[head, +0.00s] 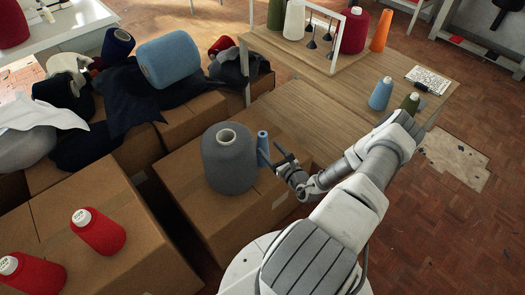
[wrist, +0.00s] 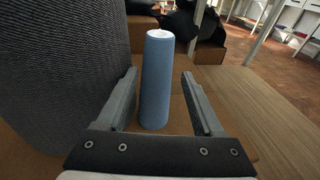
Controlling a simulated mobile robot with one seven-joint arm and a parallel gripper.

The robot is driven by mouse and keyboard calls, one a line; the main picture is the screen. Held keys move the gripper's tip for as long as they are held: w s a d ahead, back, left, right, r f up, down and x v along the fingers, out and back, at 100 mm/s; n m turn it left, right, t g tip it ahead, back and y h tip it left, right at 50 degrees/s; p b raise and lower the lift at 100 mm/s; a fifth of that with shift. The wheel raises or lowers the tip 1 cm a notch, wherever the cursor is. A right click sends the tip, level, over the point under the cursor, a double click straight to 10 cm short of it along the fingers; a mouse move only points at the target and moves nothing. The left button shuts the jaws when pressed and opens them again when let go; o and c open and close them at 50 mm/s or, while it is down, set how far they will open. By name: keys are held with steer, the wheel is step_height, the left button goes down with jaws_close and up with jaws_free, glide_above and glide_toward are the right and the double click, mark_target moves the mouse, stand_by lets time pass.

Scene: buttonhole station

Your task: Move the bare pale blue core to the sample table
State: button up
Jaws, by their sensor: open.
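The bare pale blue core (head: 263,146), a slim tapered tube with a white top, stands upright on a cardboard box just right of a large grey yarn cone (head: 229,160). In the wrist view the core (wrist: 157,80) stands between the two fingers of my gripper (head: 275,156), which is open. Narrow gaps show on both sides of it, and the fingers do not appear to grip it. A wooden table (head: 300,108) lies beyond and to the right; I cannot tell whether it is the sample table.
The grey cone (wrist: 60,80) rises close to the left finger. A pale blue cone (head: 381,95) and a green cone (head: 410,103) stand at the table's right. A white frame (head: 339,40) stands farther back. The near tabletop is clear.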

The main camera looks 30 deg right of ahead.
mark_target(265, 145)
steer(key=shift+w+f+b, duration=0.2)
steer(key=shift+w+b, duration=0.55)
steer(key=shift+w, duration=1.95)
jaws_close()
